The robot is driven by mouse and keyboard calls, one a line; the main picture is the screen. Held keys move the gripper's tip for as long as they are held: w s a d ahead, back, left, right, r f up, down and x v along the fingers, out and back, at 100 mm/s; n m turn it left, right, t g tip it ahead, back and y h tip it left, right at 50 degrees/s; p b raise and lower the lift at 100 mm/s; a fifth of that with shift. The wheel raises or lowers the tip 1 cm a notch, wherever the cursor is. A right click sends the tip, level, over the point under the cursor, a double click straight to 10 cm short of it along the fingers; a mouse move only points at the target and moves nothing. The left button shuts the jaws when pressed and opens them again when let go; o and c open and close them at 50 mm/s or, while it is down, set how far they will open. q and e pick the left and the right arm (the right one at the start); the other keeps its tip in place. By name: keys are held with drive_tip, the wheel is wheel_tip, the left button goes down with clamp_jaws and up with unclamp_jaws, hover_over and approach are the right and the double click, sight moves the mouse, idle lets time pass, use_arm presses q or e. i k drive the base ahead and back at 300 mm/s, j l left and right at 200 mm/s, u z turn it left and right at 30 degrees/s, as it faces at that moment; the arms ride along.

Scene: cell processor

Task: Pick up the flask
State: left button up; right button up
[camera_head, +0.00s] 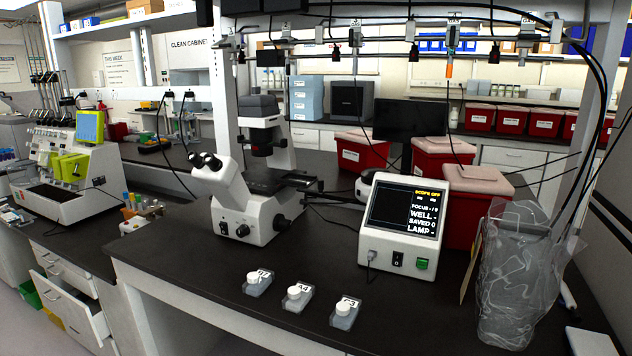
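Three small clear flasks with white caps and labels lie in a slanting row on the front part of the dark bench (215,292). The left flask (258,288) has a label I cannot read for sure. The middle flask (297,302) has a label that looks like A4. The right flask (344,319) stands nearest to me, and its label seems to end in 3. Nothing covers the flasks. Neither of my grippers is in view.
A white microscope (240,200) stands behind the flasks. A control box with a screen (403,222) is behind them to the right. A clear bag-lined bin (515,285) stands at the right. Red bins (362,153) are farther back. Bench around the flasks is clear.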

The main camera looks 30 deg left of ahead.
sight(258, 282)
drive_tip(key=u, duration=1.35)
